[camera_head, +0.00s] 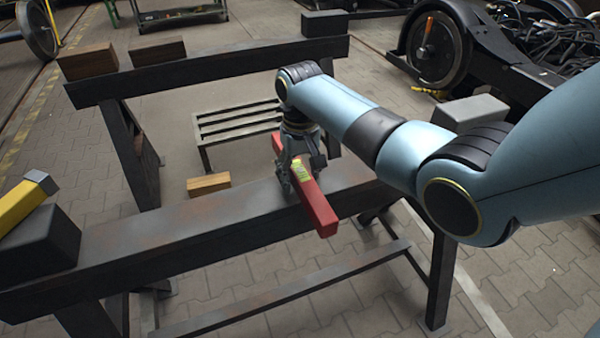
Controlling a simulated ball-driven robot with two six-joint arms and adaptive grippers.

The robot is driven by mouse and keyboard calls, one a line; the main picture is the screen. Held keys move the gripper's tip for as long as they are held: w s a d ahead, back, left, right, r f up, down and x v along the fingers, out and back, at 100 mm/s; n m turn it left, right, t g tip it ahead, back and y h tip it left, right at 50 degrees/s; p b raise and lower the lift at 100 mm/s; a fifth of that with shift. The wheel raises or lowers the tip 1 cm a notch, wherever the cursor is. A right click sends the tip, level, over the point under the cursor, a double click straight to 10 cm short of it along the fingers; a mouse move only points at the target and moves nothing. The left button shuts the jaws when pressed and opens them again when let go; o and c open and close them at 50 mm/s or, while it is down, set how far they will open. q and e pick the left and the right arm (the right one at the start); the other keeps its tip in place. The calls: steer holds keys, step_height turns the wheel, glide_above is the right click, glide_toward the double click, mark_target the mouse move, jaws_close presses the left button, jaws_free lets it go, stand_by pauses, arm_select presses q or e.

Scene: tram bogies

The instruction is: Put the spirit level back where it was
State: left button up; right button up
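The spirit level (318,207) is a long red bar with a yellow-green label. It lies crosswise over the dark front beam (230,210), with its near end reaching past the beam's front edge. I cannot tell whether it touches the beam or is held just above it. My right gripper (298,178) points down onto the level's middle, with its fingers around the bar, and appears shut on it. The fingers hide part of the bar. My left gripper is not in view.
A wooden block (208,184) shows just behind the front beam. A dark block (40,240) and a yellow bar (20,204) are at the beam's left end. A rear beam (200,70) carries several blocks. A grey block (468,112) is behind my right arm. The beam's middle is clear.

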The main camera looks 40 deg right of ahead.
mark_target(300, 170)
step_height(300, 170, up, 12)
steer(key=p, duration=0.1)
steer(key=shift+r+p, duration=0.15)
steer(key=shift+p, duration=0.15)
stand_by(0.6)
